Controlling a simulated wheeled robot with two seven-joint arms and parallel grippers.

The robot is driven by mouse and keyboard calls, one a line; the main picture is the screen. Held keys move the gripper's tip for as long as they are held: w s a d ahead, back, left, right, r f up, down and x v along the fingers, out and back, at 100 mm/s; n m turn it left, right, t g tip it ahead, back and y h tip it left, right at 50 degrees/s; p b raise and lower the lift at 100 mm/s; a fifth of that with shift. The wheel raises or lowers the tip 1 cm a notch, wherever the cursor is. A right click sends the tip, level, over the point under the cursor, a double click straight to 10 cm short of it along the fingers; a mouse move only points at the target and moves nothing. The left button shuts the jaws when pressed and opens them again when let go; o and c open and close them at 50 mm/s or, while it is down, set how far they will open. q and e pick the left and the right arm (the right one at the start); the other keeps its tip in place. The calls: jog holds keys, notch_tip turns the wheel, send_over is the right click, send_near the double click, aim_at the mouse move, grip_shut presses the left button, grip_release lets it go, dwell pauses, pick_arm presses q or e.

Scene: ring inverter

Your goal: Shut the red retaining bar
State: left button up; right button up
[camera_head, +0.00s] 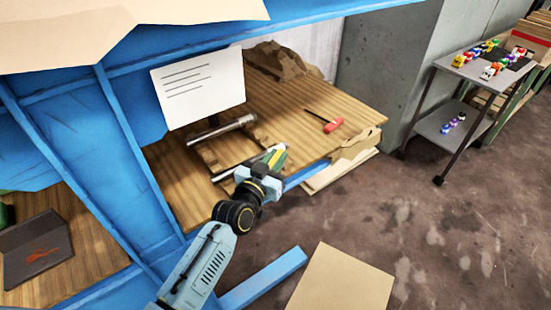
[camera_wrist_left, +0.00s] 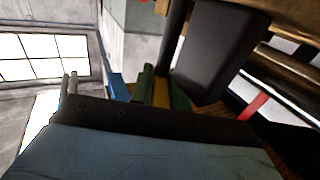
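A narrow red strip (camera_wrist_left: 255,106) shows at the right of the left wrist view, beside a dark part. It may be the red retaining bar, but I cannot tell for sure, nor whether it is open or shut. In the head view I cannot make out the bar. A wooden frame with metal cylinders (camera_head: 236,124) stands on the wooden table, below a white sign. My left gripper (camera_head: 274,158) is at the right end of the nearer cylinder, with green and yellow parts at its tip. I cannot tell whether it touches anything. My right gripper is not in view.
A red-handled tool (camera_head: 332,125) lies on the wooden table (camera_head: 290,105), right of the frame. The white sign (camera_head: 198,88) stands behind the cylinders. Blue beams (camera_head: 135,155) cross the left side. A trolley (camera_head: 468,75) with small toys stands at the far right.

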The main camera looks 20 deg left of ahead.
pick_arm(q)
grip_shut()
jog(key=shift+p, duration=0.5)
jog(key=o, duration=0.5)
grip_release()
jog(key=s+a, duration=0.2)
jog(key=s, duration=1.1)
jog(key=shift+s+a+p, duration=0.15)
jog(key=shift+a+p, duration=0.15)
jog(key=shift+p, duration=0.15)
